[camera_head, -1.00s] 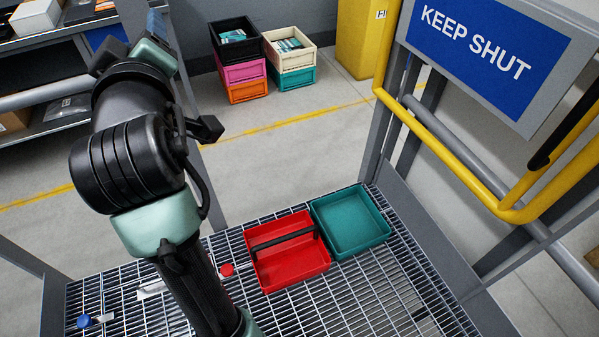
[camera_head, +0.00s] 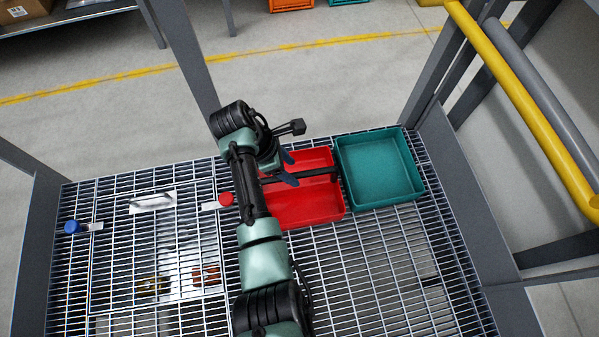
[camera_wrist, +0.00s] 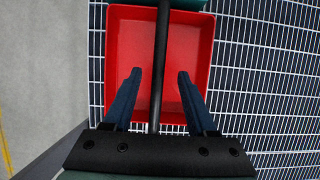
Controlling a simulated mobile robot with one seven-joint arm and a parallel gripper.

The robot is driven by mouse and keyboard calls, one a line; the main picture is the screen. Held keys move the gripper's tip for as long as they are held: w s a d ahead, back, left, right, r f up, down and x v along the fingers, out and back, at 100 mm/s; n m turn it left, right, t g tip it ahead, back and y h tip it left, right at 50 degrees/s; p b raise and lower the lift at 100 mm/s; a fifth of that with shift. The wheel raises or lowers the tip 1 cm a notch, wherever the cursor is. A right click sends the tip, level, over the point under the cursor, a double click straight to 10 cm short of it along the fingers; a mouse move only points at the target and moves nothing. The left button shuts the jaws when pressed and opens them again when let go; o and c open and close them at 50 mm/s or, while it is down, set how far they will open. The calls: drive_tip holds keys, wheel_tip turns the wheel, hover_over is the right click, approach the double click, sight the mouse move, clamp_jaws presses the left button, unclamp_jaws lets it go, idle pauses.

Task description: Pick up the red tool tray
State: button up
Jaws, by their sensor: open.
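The red tool tray (camera_head: 318,208) sits on the grating, with a dark bar handle (camera_head: 318,174) running across its middle. My arm hides its left part in the head view. My gripper (camera_head: 289,168) is over the tray. In the wrist view the red tray (camera_wrist: 192,47) fills the upper middle, and its handle (camera_wrist: 161,50) runs lengthwise between the fingers. My gripper (camera_wrist: 158,75) is open, one blue finger on each side of the handle, with a gap on both sides. The height of the fingertips above the handle is hard to tell.
A teal tray (camera_head: 378,168) stands against the red tray's right side. A red knob (camera_head: 226,199) and a blue knob (camera_head: 73,227) sit on the grating to the left. A yellow rail (camera_head: 520,95) and grey posts border the right. Open grating lies in front.

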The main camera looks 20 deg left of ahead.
sight(301, 186)
drive_tip(key=b+x, duration=0.2)
drive_tip(key=x, duration=0.5)
drive_tip(key=shift+f+b, duration=0.3)
drive_tip(key=shift+f, duration=0.15)
clamp_jaws()
drive_tip(key=shift+r, duration=0.1)
idle(0.9)
